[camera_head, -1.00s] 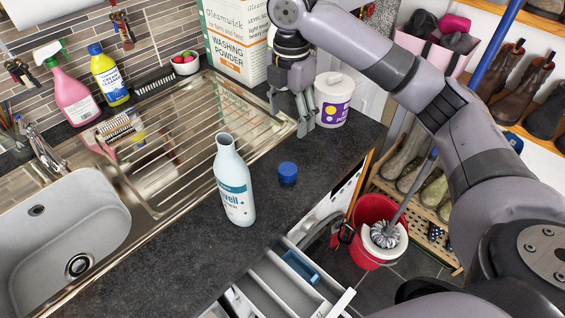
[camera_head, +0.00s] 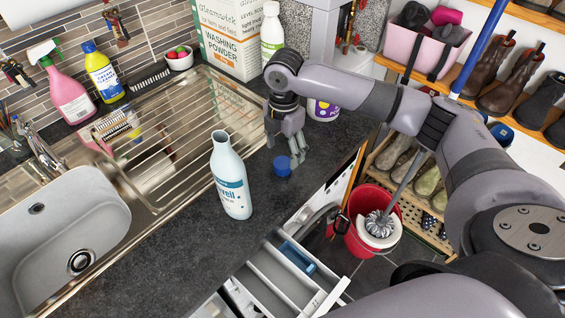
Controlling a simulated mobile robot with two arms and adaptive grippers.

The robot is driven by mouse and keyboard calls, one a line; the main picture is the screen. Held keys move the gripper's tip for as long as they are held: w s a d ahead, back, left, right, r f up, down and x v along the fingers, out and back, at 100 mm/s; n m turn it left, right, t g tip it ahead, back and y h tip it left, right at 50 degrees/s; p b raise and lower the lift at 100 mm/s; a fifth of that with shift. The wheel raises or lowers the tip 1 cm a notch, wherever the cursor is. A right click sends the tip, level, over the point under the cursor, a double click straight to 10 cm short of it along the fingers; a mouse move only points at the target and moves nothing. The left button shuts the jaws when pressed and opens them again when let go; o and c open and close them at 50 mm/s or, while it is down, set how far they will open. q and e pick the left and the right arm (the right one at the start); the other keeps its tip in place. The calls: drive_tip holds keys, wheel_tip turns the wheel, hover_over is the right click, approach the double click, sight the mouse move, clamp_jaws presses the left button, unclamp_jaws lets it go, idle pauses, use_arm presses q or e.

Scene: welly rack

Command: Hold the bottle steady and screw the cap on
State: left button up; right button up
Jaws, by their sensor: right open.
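The bottle (camera_head: 231,178), white and pale blue with a blue label band, stands upright and uncapped on the dark worktop in front of the drainer. The blue cap (camera_head: 282,166) lies on the worktop to the right of the bottle, apart from it. My right gripper (camera_head: 284,148) is open, fingers pointing down, just behind and above the cap. I cannot tell whether a fingertip touches the cap. My left gripper is not in view.
The steel sink and drainer (camera_head: 165,135) lie to the left. A washing powder box (camera_head: 230,45), a white-and-green bottle (camera_head: 271,32) and a tub (camera_head: 323,110) stand behind my right arm. An open drawer (camera_head: 270,280) juts out below the worktop's front edge (camera_head: 330,185).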

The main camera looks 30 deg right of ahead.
sight(283, 162)
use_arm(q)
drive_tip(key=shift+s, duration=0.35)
use_arm(e)
drive_tip(key=shift+f+p, duration=0.3)
drive_tip(key=shift+f, duration=0.05)
wheel_tip(283, 162, down, 4)
drive_tip(key=shift+a+r+p, duration=0.15)
drive_tip(key=shift+p, duration=0.45)
drive_tip(key=shift+f, duration=0.45)
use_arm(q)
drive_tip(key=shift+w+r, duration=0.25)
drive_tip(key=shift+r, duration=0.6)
use_arm(e)
drive_tip(key=shift+c, duration=0.5)
drive_tip(key=c, duration=0.7)
